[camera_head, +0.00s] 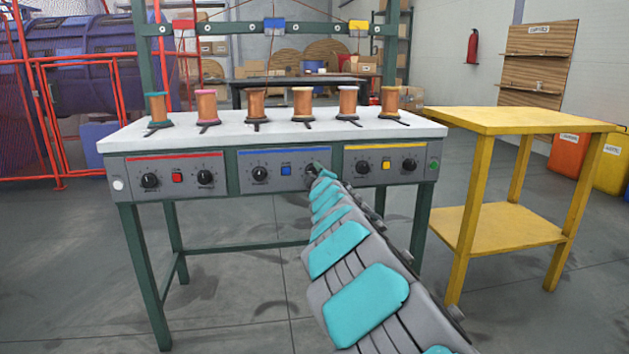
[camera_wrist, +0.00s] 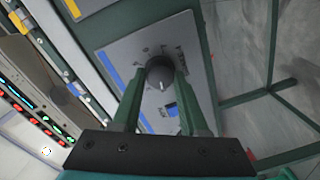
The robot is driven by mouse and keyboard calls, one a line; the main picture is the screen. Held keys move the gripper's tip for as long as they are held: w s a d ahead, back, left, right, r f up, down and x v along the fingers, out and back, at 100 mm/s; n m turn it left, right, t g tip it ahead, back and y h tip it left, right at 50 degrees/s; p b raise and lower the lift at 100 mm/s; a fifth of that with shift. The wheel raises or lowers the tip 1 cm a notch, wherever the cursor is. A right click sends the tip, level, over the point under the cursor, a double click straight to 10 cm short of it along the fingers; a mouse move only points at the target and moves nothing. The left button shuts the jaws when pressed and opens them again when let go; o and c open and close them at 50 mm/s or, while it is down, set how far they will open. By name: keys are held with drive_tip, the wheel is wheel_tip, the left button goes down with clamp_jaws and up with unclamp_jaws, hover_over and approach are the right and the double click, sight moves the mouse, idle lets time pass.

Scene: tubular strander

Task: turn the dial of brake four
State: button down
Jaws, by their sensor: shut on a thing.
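The dial of brake four (camera_wrist: 159,74) is a round black knob with a light pointer mark, on the grey panel with the blue stripe. In the wrist view it sits between the two green fingers of my gripper (camera_wrist: 160,86), which are shut on it from both sides. In the head view my arm reaches to the right-hand dial of the middle panel (camera_head: 285,184), and my gripper there mostly hides that dial. The printing around the dial is too blurred to read.
A blue button (camera_head: 286,170) and another dial (camera_head: 259,173) are on the same panel. The red-striped panel (camera_head: 177,185) is left, the yellow-striped panel (camera_head: 386,178) right. Several copper spools stand on the white bench top (camera_head: 270,129). A yellow table (camera_head: 515,120) stands to the right.

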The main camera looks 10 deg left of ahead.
drive_tip(key=shift+a+f+n, duration=0.1)
drive_tip(key=shift+n, duration=0.4)
drive_tip(key=shift+c, duration=2.2)
unclamp_jaws()
drive_tip(key=v, duration=0.7)
drive_tip(key=shift+s, duration=0.4)
drive_tip(key=shift+d, duration=0.25)
